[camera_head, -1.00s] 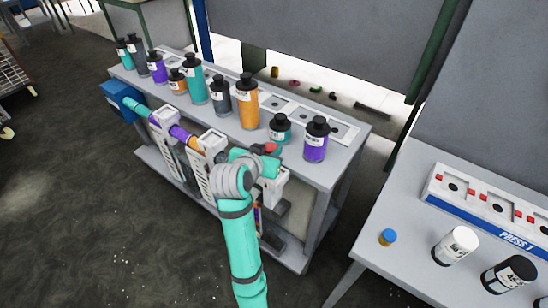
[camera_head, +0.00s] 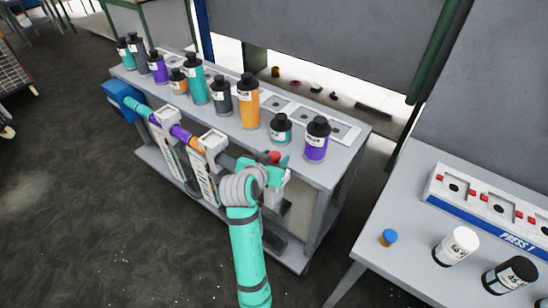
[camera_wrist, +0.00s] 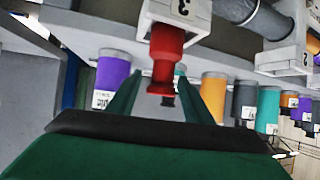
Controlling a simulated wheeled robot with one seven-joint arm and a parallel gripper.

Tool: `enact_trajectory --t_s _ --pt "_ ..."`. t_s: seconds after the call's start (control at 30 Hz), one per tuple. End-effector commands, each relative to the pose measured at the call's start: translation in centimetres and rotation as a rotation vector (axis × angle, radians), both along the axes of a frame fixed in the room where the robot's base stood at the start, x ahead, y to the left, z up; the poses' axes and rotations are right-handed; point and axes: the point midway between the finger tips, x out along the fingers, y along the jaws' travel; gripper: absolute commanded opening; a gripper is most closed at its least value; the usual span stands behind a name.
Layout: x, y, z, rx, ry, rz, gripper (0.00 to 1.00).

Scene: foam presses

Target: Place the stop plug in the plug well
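A red plug-like piece (camera_wrist: 165,55), which I take for the stop plug, projects from a white block marked 3 (camera_wrist: 180,14) in the wrist view. Its narrower dark tip points toward my gripper (camera_wrist: 158,80). My fingers are open on either side of the red piece, with small gaps visible. In the head view my gripper (camera_head: 272,165) is at the front edge of the grey bench, and a bit of red (camera_head: 273,156) shows beside it. My arm hides part of the area below. I cannot make out which hole is the plug well.
Several bottles stand on the grey bench, including a purple one (camera_head: 316,140) and an orange one (camera_head: 247,103) close to my gripper. White clamp brackets (camera_head: 213,143) line its front. A Press 1 table (camera_head: 385,265) stands at the right. The floor at left is open.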

Motion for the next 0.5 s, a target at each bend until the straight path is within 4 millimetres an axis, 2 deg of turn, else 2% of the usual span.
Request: enact_trajectory --t_s 0.3,0.5 --pt "0.0 0.4 0.3 0.000 -0.001 0.005 0.46" --pt "-2.0 1.2 1.5 0.001 -0.004 0.008 0.46"
